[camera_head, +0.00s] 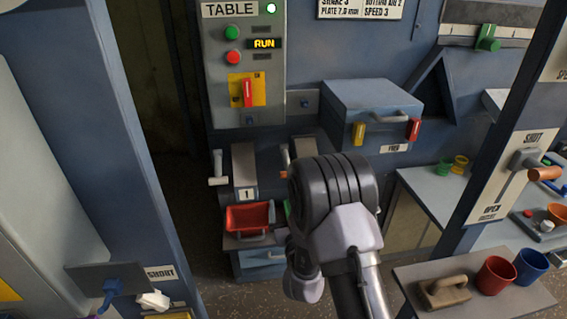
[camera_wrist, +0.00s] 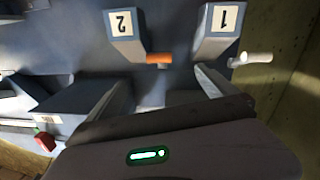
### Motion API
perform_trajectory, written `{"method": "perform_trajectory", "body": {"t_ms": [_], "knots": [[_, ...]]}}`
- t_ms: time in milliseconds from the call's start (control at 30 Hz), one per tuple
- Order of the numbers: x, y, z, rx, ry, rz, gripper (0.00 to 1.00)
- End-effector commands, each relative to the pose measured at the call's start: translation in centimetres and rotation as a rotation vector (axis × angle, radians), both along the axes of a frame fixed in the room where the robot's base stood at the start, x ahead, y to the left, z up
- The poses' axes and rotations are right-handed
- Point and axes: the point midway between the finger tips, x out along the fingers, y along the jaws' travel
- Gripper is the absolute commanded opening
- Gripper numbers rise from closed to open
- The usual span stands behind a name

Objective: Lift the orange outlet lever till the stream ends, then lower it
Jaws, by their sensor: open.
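The orange outlet lever (camera_wrist: 159,58) sticks out beside the chute marked 2 (camera_wrist: 124,38) in the wrist view. In the head view only a bit of its orange end (camera_head: 285,157) shows; my arm hides the rest. My gripper (camera_wrist: 163,82) is open, its two fingers reaching up toward the chutes. The lever lies between and just beyond the fingertips, apparently untouched. A white lever (camera_wrist: 250,59) stands beside the chute marked 1 (camera_wrist: 217,33). I cannot make out a stream in either view.
A red bin (camera_head: 249,217) sits below chute 1. A blue-grey box (camera_head: 372,108) juts out at right. A shelf with red (camera_head: 495,276) and blue (camera_head: 531,266) cups stands front right.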

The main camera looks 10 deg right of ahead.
Motion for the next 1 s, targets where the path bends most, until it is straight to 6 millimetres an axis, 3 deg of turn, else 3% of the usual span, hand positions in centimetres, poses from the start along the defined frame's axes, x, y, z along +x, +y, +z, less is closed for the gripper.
{"method": "perform_trajectory", "body": {"t_ms": [300, 500, 700, 1000], "knots": [[8.9, -0.8, -0.1, 0.001, -0.005, 0.000, 0.97], [13.6, -1.1, -0.1, -0.001, -0.003, 0.003, 0.97], [16.0, -1.3, 0.0, 0.000, -0.001, 0.002, 0.97], [16.4, -1.3, 0.1, 0.000, 0.000, 0.002, 0.97]]}}
